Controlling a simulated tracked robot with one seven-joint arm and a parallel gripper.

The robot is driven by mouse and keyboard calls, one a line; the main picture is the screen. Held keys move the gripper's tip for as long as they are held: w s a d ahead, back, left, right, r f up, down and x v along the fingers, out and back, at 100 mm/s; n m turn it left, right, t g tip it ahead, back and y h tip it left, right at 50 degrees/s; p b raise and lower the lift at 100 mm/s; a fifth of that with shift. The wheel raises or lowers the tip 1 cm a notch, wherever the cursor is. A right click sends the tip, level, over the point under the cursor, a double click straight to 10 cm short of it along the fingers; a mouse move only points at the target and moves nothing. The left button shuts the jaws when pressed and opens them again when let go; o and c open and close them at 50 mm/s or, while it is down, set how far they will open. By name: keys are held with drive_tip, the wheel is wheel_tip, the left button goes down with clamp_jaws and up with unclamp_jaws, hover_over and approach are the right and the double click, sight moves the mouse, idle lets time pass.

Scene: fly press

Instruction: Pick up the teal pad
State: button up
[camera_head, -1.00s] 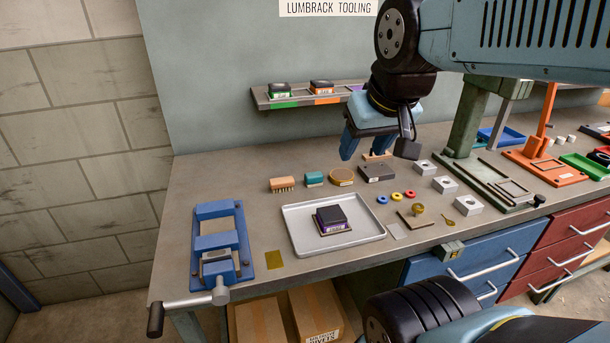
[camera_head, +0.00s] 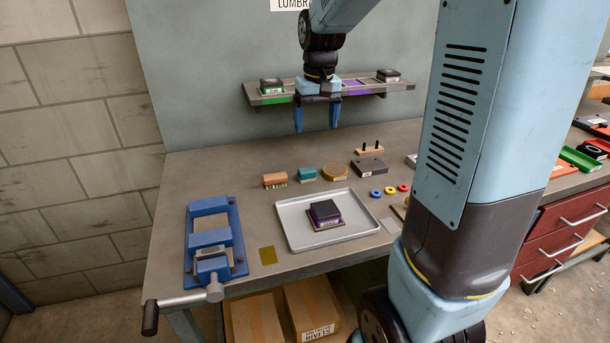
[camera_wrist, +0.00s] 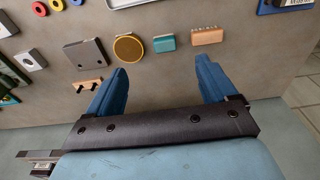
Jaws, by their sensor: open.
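The teal pad (camera_head: 307,174) is a small teal block on the bench, between the wooden brush (camera_head: 275,180) and the round yellow-rimmed disc (camera_head: 334,172). It also shows in the wrist view (camera_wrist: 164,43), beyond the fingertips and roughly between them. My gripper (camera_head: 317,131) is open and empty, with its fingers pointing down. It hangs above the back of the bench, in front of the shelf, apart from the pad. In the wrist view both blue fingers (camera_wrist: 162,66) are spread wide.
A grey tray (camera_head: 360,229) holding a black and purple block stands in front of the pad. A dark grey block (camera_head: 369,168) sits right of the disc. A blue vise (camera_head: 213,240) stands at left. The shelf (camera_head: 357,91) is behind my gripper. The bench left of the brush is clear.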

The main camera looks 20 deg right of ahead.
hover_over(307, 169)
drive_tip(key=s, duration=0.1)
wheel_tip(307, 169, down, 4)
drive_tip(key=shift+g, duration=0.5)
drive_tip(key=f, duration=0.9)
drive_tip(key=shift+w+d+f, duration=0.1)
drive_tip(key=shift+w+d, duration=0.2)
drive_tip(key=shift+w, duration=0.05)
drive_tip(key=shift+a+f, duration=0.15)
drive_tip(key=shift+f, duration=1.15)
drive_tip(key=shift+a+f, duration=0.15)
drive_tip(key=shift+f, duration=1.15)
drive_tip(key=shift+w, duration=0.1)
drive_tip(key=c, duration=1.1)
drive_tip(key=shift+o, duration=0.2)
